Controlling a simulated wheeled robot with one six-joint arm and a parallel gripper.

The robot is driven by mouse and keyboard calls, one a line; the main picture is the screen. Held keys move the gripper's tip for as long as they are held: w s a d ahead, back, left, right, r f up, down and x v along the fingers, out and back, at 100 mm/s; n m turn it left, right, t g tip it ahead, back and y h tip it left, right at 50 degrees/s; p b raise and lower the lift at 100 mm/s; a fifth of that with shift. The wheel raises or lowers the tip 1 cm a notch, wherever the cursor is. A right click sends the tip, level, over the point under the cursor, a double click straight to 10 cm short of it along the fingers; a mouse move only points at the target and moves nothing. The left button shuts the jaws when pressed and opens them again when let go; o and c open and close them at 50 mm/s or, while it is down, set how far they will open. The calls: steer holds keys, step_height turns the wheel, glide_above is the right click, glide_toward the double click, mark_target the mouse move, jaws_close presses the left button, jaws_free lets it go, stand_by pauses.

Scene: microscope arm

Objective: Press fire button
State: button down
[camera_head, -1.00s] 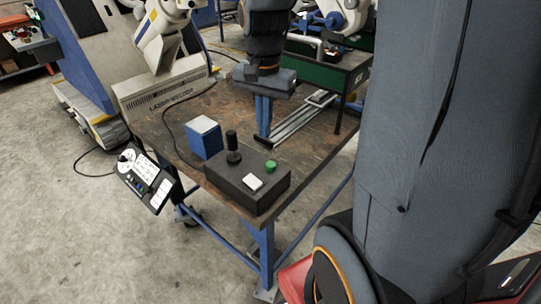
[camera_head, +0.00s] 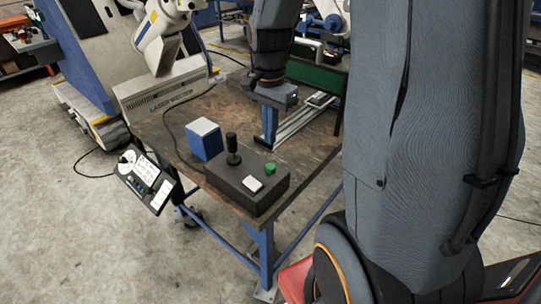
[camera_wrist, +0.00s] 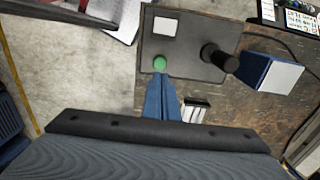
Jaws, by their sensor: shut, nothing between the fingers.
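The black control box (camera_head: 262,198) sits at the near edge of the wooden table. It carries a green round button (camera_head: 270,168), a white square button (camera_head: 252,184) and a black joystick (camera_head: 232,146). Which button is the fire button cannot be read. My gripper (camera_head: 271,140) has blue fingers, shut and empty, pointing down behind the box. In the wrist view my gripper (camera_wrist: 163,78) has its tips overlapping the box's edge in the picture, just beside the green button (camera_wrist: 159,63). Whether they touch it cannot be told.
A blue box with a white top (camera_head: 205,138) stands left of the control box. A metal rail (camera_head: 305,118) lies behind on the table (camera_head: 170,112). A control panel (camera_head: 146,178) hangs off the left edge. A white laser welder (camera_head: 170,92) stands behind.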

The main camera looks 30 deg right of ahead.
mark_target(270, 167)
step_height(270, 167, down, 9)
steer(key=shift+r+p, duration=0.15)
steer(key=shift+p, duration=0.85)
steer(key=shift+s+f+b, duration=0.2)
steer(key=shift+f+b, duration=0.2)
steer(key=shift+f, duration=0.7)
step_height(270, 167, up, 5)
steer(key=p, duration=0.4)
steer(key=shift+w, duration=0.1)
step_height(270, 167, up, 10)
steer(key=b, duration=0.3)
steer(key=shift+w+f, duration=0.2)
